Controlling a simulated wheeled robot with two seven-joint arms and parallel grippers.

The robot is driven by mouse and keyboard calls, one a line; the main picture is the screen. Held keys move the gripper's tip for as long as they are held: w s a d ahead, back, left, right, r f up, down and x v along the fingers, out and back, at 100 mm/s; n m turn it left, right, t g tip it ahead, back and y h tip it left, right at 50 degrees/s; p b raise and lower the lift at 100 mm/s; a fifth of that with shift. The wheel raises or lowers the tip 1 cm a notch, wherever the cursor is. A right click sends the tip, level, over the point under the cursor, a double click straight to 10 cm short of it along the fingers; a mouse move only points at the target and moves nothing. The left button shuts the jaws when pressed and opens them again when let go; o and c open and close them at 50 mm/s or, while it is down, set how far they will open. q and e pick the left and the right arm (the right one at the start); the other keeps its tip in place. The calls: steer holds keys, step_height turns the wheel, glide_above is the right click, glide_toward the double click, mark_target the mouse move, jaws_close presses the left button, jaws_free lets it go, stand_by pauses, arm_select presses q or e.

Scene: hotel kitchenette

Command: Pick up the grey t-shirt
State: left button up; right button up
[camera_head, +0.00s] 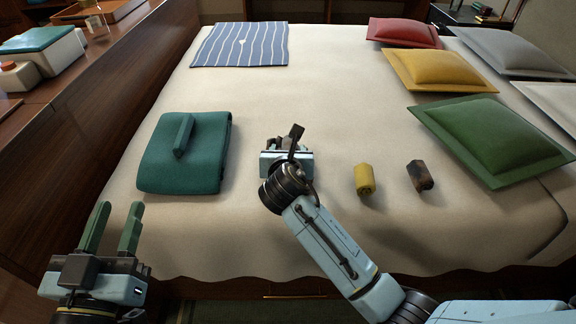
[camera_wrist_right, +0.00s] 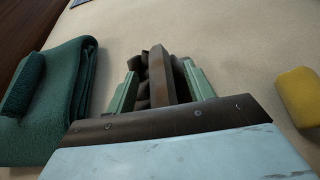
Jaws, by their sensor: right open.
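My right gripper (camera_head: 288,143) is low over the middle of the bed. Its two green fingers are open in the right wrist view (camera_wrist_right: 160,70). A dark grey-brown thing (camera_wrist_right: 157,80) with a bar-like upper part lies between and just beyond these fingers. My gripper hides much of it, and I cannot tell whether it is the grey t-shirt or whether the fingers touch it. No other grey t-shirt is clearly seen. My left gripper (camera_head: 120,212) is open and empty at the front left, off the bed's edge.
On the bed (camera_head: 330,100), a folded green cloth (camera_head: 205,160) lies left of my right gripper. A yellow roll (camera_head: 364,179) and a dark brown roll (camera_head: 420,176) lie to its right. A blue striped cloth (camera_head: 240,48) is at the back. Cushions (camera_head: 490,135) line the right side.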

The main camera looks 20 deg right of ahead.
steer(key=shift+c, duration=0.2)
jaws_close()
steer(key=shift+r, duration=0.1)
